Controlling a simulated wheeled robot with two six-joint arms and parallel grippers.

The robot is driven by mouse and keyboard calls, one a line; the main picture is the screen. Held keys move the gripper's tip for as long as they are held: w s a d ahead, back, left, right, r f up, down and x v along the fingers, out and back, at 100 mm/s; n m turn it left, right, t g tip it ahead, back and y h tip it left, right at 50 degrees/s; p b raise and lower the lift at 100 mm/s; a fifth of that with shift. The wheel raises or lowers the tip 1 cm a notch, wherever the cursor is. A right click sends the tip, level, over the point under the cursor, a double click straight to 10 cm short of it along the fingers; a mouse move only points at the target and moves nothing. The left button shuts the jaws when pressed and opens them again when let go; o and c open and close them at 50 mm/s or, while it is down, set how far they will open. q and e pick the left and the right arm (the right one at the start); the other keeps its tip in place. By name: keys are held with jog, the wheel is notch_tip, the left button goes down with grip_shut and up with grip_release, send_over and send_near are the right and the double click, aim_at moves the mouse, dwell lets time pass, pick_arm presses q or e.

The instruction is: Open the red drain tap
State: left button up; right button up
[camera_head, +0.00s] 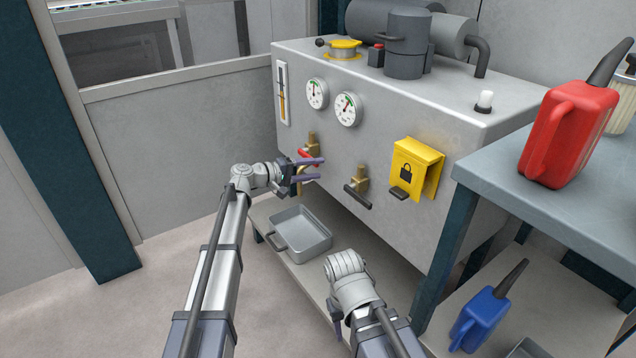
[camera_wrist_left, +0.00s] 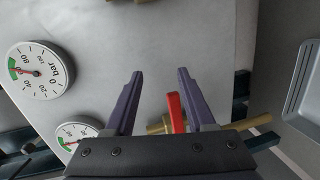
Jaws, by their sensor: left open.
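The red drain tap (camera_head: 305,156) has a red lever on a brass body, on the front of the grey tank, left of a second brass tap with a dark handle (camera_head: 357,195). My left gripper (camera_head: 322,169) is open in front of it and partly hides it. In the left wrist view, the red lever (camera_wrist_left: 176,113) shows in the gap between the fingers (camera_wrist_left: 159,72), close to the right finger. I cannot tell whether they touch. The brass body (camera_wrist_left: 240,125) runs behind that finger. My right gripper (camera_head: 335,312) is mostly hidden under its wrist.
A grey tray (camera_head: 301,247) sits on the low shelf below the taps. Two gauges (camera_head: 317,93) and a yellow lock cover (camera_head: 418,165) are on the tank front. A table with a red can (camera_head: 568,130) stands at right; a blue can (camera_head: 478,318) is below it.

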pick_arm(q)
jog(key=w+a+f+n+t+b, duration=0.1)
jog(key=w+a+n+t+b, duration=0.1)
jog(key=w+a, duration=0.3)
jog(key=shift+w+a+f+t+h+b, duration=0.15)
jog(key=shift+w+f+t+h+b, duration=0.2)
jog(key=shift+b, duration=0.55)
pick_arm(e)
notch_tip(320, 180, down, 6)
jog(key=shift+r, duration=0.1)
pick_arm(q)
jog(key=x, duration=0.7)
jog(key=shift+d, duration=0.4)
jog(key=shift+c, duration=0.2)
grip_shut()
